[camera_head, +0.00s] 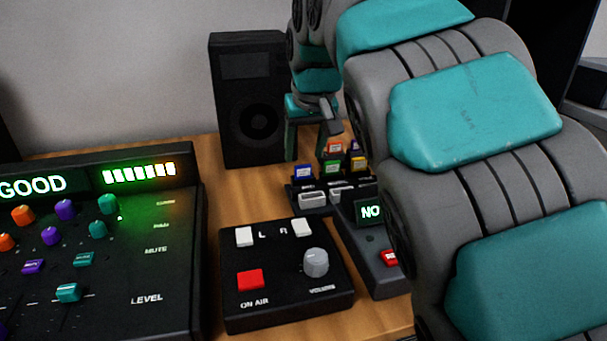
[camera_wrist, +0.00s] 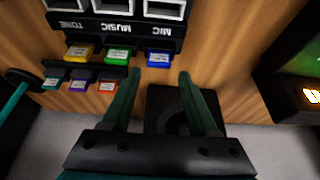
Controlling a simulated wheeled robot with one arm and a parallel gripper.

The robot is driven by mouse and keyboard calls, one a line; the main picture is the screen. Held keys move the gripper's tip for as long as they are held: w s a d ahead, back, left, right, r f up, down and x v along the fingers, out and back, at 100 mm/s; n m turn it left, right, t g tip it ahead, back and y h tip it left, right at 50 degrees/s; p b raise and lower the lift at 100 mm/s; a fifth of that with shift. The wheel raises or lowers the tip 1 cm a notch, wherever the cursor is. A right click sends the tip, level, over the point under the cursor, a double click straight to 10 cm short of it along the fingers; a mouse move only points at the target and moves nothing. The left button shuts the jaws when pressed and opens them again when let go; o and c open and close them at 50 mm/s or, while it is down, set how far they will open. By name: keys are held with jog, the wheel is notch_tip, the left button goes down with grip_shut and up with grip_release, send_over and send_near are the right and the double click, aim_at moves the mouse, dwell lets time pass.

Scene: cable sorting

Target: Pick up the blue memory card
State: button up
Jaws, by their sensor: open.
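The blue memory card (camera_head: 303,170) stands at the left end of the front row of cards in a black holder. In the wrist view the blue card (camera_wrist: 158,59) lies just beyond and between my fingertips, clear of both as far as I can see. My gripper (camera_wrist: 160,74) is open with nothing between its fingers. In the head view my gripper (camera_head: 306,138) is above and behind the card holder, partly hidden by my arm. The green card (camera_wrist: 117,57) and yellow card (camera_wrist: 78,54) stand in the same row beside the blue one.
Orange (camera_wrist: 106,87), purple (camera_wrist: 78,86) and teal (camera_wrist: 51,84) cards form another row. A black holder with labelled slots (camera_wrist: 115,28) adjoins the cards. A black speaker (camera_head: 232,130) stands behind at left. A control box (camera_head: 285,290) and a mixer (camera_head: 170,255) stand in front.

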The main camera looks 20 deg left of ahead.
aim_at(303, 166)
jog(key=x, duration=0.4)
jog(key=shift+d+f, duration=0.1)
jog(key=shift+f, duration=0.1)
jog(key=shift+c, duration=0.2)
grip_shut()
